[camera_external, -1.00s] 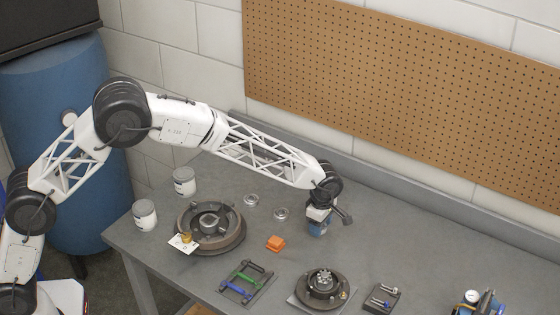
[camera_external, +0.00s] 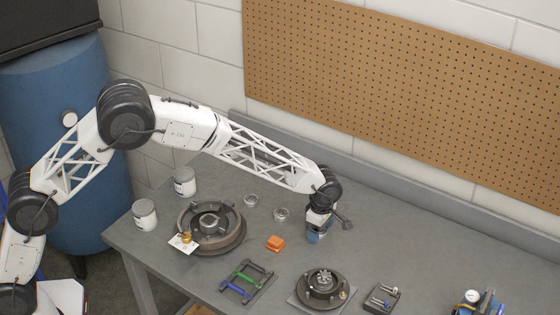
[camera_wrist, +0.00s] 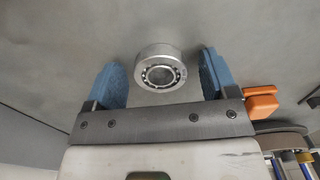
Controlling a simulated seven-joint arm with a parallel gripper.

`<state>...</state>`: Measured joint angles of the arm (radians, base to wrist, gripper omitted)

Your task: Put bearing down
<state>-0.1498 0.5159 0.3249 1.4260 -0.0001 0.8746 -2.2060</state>
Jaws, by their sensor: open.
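My gripper (camera_external: 314,237) points down at the bench, to the right of the orange block (camera_external: 276,243). In the wrist view its two blue fingers (camera_wrist: 162,80) are spread apart. A silver ball bearing (camera_wrist: 160,68) lies between the fingertips on the grey surface, with clear gaps to both fingers. In the external view this bearing is hidden by the gripper or too small to tell.
Two small silver rings (camera_external: 251,200) and (camera_external: 281,214) lie on the grey bench left of my gripper. A large round hub (camera_external: 212,226), a smaller hub (camera_external: 322,289), a frame with coloured bars (camera_external: 247,281) and a small dark block (camera_external: 382,299) stand nearby. Bench right of my gripper is clear.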

